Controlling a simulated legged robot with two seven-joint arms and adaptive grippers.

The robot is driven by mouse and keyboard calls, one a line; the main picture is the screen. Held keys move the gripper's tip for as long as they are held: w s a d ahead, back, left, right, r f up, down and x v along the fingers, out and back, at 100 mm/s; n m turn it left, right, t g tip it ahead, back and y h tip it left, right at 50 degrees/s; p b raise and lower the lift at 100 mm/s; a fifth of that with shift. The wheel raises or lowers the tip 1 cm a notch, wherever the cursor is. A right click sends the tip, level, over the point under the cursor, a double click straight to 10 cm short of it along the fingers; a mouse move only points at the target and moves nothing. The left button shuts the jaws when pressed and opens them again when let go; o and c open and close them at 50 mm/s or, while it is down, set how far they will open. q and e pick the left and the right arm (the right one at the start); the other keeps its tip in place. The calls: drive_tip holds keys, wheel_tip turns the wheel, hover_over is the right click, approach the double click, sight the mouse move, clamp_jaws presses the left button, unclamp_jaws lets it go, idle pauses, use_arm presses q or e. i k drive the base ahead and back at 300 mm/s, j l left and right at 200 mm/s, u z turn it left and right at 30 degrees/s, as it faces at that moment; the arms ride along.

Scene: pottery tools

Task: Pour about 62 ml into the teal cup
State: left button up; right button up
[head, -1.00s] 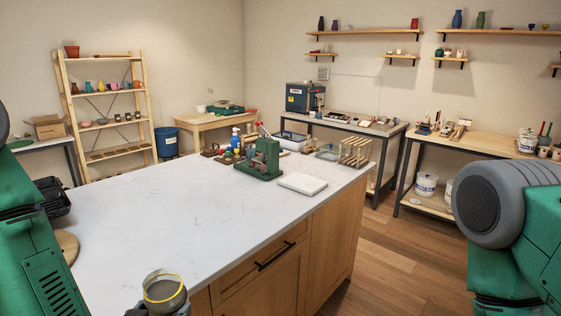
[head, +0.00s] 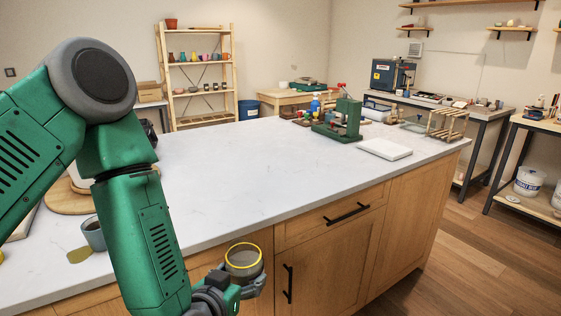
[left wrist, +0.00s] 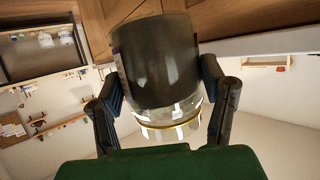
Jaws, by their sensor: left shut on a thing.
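My left gripper (head: 238,287) is shut on a clear glass beaker (head: 244,263) with a yellow rim. The beaker is roughly upright in front of the counter's front edge. In the left wrist view the beaker (left wrist: 158,62) sits between both fingers and holds dark grey liquid. A grey-blue cup (head: 94,235), which looks like the teal cup, stands on the counter at the left, partly hidden behind my left arm. The beaker is well apart from it, to the right. The cup's inside is hard to see. My right gripper is out of view.
A flat olive patch (head: 79,255) lies on the white counter (head: 230,190) beside the cup. A round wooden board (head: 68,198) is behind it. A green press (head: 343,120), white slab (head: 384,149) and wooden rack (head: 447,123) stand at the far right. The counter's middle is clear.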

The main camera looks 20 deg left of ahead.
sight(98, 244)
drive_tip(key=k+l+u, duration=0.2)
drive_tip(key=l, duration=0.2)
drive_tip(key=k+l+u, duration=0.2)
drive_tip(key=l, duration=0.2)
drive_tip(key=k+l+u, duration=0.2)
drive_tip(key=l, duration=0.2)
drive_tip(key=i, duration=0.1)
